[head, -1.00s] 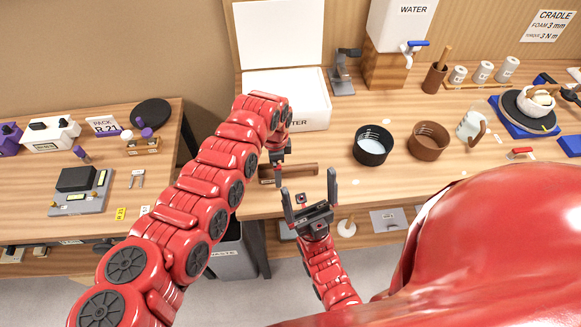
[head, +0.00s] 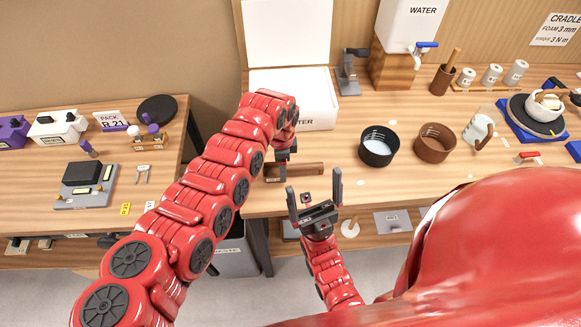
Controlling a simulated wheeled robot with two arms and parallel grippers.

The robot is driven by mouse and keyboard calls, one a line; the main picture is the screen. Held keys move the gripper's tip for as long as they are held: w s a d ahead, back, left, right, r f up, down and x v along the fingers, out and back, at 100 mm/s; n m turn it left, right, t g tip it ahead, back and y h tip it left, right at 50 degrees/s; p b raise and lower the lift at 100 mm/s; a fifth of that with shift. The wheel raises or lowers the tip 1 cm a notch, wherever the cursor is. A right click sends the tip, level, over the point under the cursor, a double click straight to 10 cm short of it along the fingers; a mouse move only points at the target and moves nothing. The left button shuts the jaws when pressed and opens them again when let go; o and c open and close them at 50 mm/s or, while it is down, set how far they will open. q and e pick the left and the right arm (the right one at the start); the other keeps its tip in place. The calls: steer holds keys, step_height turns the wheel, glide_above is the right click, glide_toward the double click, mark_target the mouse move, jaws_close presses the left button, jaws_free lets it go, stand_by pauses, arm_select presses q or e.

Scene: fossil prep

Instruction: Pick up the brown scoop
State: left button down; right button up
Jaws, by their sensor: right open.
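I cannot tell for sure which thing is the brown scoop. A round brown vessel (head: 435,146) stands on the right bench beside a black one, and a brown cup (head: 443,80) with a wooden stick rising from it stands further back. My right gripper (head: 315,198) is open and empty above the bench's front edge, left of and nearer than the brown vessel. My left gripper (head: 283,168) points down at a wooden block (head: 308,170); its fingers are small and partly hidden, so I cannot tell whether they are open or touch the block.
The black vessel (head: 378,150) has pale contents. Behind are an open white box (head: 297,100) and a water tank (head: 405,30) with a blue tap. A glass jug (head: 477,130) and a bowl on a dark turntable (head: 540,115) stand right. A gap separates the left bench (head: 60,225).

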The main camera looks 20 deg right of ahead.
arm_select(q)
steer(key=shift+r+b, duration=0.7)
steer(key=shift+r, duration=0.1)
steer(key=shift+s+d+r+b, duration=0.45)
steer(key=shift+s+r+b, duration=0.1)
steer(key=shift+r+b, duration=0.3)
steer(key=s+d+b, duration=0.1)
steer(key=s+d, duration=0.1)
steer(key=s, duration=0.1)
steer(key=s+d+r+b, duration=0.1)
steer(key=s+d+b, duration=0.1)
steer(key=s+d, duration=0.1)
steer(key=s+d+b, duration=0.2)
steer(key=s+d, duration=0.1)
steer(key=s, duration=0.1)
steer(key=shift+s+r, duration=0.2)
steer(key=shift+s, duration=0.1)
steer(key=shift+s+d+r, duration=0.15)
steer(key=shift+s+d, duration=0.3)
steer(key=shift+s, duration=0.05)
steer(key=c, duration=0.7)
jaws_free()
jaws_close()
